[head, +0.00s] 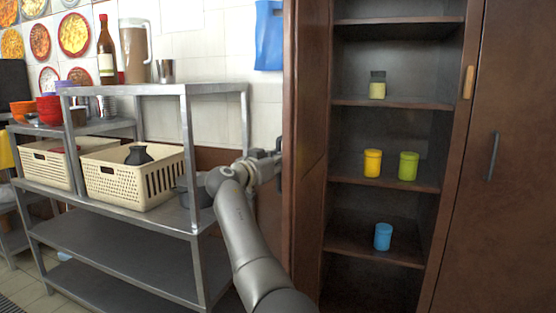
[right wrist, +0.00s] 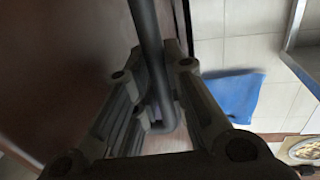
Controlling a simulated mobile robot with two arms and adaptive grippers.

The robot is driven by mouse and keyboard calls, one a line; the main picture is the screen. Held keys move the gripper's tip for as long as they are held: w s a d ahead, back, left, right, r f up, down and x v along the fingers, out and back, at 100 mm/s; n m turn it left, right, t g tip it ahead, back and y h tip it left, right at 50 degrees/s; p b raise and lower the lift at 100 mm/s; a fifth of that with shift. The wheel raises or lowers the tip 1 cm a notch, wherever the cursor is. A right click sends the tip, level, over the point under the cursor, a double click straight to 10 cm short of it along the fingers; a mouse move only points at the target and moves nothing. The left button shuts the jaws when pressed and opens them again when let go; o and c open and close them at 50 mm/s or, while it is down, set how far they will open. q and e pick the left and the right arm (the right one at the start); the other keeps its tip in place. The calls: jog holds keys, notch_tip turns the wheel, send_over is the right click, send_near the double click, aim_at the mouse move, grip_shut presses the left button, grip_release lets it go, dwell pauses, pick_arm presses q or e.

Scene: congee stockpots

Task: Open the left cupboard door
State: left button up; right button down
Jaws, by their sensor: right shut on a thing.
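The cupboard's left door (head: 306,130) is brown and stands swung wide open, seen nearly edge-on in the head view. The shelves behind it are exposed. My right gripper (head: 266,163) is at the outer face of this door, partly hidden behind its edge. In the right wrist view its fingers are shut around the dark bar handle (right wrist: 153,50) of the door (right wrist: 60,50). The handle is hidden in the head view. My left gripper is in neither view.
Jars and cups, such as a yellow cup (head: 372,163) and a blue cup (head: 383,236), stand on the cupboard shelves. The right door (head: 505,220) is closed. A metal rack (head: 120,235) with crates stands close to the left of my right arm. A blue cloth (head: 269,35) hangs on the wall.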

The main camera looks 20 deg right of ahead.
jog(key=c, duration=1.7)
grip_release()
jog(key=shift+f, duration=0.1)
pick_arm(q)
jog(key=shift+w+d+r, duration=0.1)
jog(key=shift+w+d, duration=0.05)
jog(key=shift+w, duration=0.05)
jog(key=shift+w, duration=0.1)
pick_arm(e)
jog(key=v, duration=0.7)
jog(key=shift+s+a, duration=0.15)
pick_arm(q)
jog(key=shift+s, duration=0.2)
